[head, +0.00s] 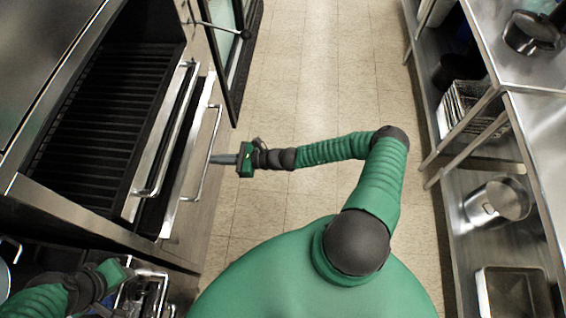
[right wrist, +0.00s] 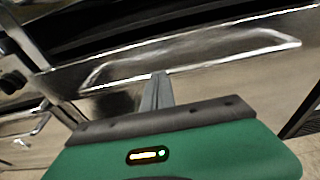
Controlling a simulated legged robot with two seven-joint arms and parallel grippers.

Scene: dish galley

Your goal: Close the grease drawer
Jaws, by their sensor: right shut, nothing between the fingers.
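The grease drawer is on the left in the head view. Its steel front (head: 187,160) stands out from the grill body, with a dark gap behind it, so it is partly open. A long bar handle (head: 206,152) is on that front; it also shows in the right wrist view (right wrist: 205,58). My right gripper (head: 212,158) is shut and empty, its fingertips at the drawer front near the handle bar. I cannot tell whether they touch. My left gripper (head: 128,269) is at the lower left, away from the drawer; its fingers are not clear.
The grill (head: 105,110) with dark grates is behind the drawer, with another bar handle (head: 166,130) on it. A glass door (head: 228,50) stands open beyond. Steel shelves (head: 490,150) with pots line the right. The tiled floor (head: 290,70) between is clear.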

